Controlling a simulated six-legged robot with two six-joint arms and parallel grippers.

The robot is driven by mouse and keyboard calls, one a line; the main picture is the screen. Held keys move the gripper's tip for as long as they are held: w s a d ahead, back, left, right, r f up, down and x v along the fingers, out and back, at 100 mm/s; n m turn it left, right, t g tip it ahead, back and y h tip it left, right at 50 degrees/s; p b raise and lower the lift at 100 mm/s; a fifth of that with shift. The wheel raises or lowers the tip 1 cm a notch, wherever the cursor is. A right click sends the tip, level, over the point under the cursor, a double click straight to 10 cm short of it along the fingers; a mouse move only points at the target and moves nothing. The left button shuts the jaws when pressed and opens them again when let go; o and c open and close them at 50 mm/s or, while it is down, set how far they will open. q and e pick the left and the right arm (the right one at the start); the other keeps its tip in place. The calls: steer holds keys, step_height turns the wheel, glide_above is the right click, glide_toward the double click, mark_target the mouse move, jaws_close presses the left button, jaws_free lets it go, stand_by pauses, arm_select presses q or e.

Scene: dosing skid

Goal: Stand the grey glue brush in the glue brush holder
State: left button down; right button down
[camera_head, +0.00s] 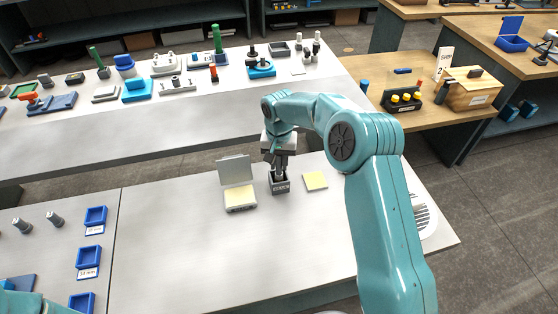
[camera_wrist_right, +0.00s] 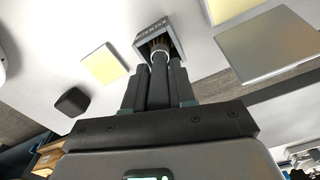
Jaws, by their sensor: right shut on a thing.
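The glue brush holder (camera_head: 279,187) is a small grey open-topped box with a label, standing on the near white bench. In the right wrist view the holder (camera_wrist_right: 150,28) is at the top. My right gripper (camera_head: 280,161) is directly above it, fingers pointing down. In the right wrist view the right gripper (camera_wrist_right: 157,72) is shut on the grey glue brush (camera_wrist_right: 158,88). The brush's brown bristles and pale collar point to the holder's mouth and overlap it. I cannot tell how deep they sit. My left gripper is out of view.
An open grey case with a yellow pad (camera_head: 240,197) stands just left of the holder. A yellow pad (camera_head: 315,181) lies to its right. Blue trays (camera_head: 96,216) are at the left. The bench between them and the case is clear.

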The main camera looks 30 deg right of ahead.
steer(key=c, duration=0.8)
jaws_free()
steer(key=shift+c, duration=0.2)
step_height(320, 180, up, 16)
steer(key=shift+r, duration=0.15)
step_height(320, 180, up, 10)
steer(key=p, duration=1)
